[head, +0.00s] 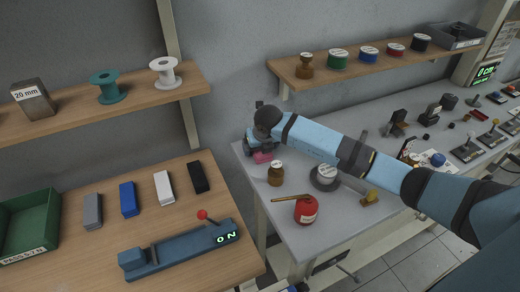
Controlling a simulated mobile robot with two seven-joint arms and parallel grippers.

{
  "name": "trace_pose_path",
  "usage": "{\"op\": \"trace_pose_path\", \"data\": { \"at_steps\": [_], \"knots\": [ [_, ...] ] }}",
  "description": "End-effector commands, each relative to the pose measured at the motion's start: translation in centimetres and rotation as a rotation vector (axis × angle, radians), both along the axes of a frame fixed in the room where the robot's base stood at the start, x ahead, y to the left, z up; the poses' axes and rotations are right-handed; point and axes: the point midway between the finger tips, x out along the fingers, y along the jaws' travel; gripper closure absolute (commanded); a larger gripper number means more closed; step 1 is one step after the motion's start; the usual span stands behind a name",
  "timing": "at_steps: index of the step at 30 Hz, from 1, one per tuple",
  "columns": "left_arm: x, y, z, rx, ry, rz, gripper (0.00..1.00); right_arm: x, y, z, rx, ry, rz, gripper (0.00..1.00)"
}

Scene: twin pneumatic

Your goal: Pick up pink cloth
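A small pink thing, likely the pink cloth (263,157), shows at the back left corner of the grey bench, close to the wall. My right arm reaches in from the right across the bench. My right gripper (257,145) is at the pink cloth, just above or around it, and hides part of it. The fingers are too small and too covered to tell whether they are open or shut, or whether they touch the cloth. My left gripper is not in view.
A brown bottle (275,174), a grey round weight (325,177) and a red canister (306,209) stand on the grey bench (270,212) near my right arm. A shelf (290,66) with spools hangs above. A wooden table (150,180) with several blocks is at left.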

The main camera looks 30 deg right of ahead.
Motion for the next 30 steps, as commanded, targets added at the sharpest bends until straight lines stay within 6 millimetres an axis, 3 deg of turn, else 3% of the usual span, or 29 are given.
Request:
{"op": "trace_pose_path", "data": {
  "at_steps": [20, 23, 27, 30],
  "knots": [
    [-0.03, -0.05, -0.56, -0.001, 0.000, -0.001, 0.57, 0.00, -0.01, -0.47, 0.000, 0.000, 0.000, 0.12],
    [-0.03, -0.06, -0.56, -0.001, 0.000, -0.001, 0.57, -0.01, -0.01, -0.46, 0.000, 0.000, 0.000, 0.30],
    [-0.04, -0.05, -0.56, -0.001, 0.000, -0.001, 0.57, -0.01, -0.01, -0.46, 0.000, 0.000, 0.000, 0.62],
    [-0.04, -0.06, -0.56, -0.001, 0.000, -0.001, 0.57, 0.00, -0.01, -0.44, 0.000, 0.000, 0.000, 0.65]
  ]
}}
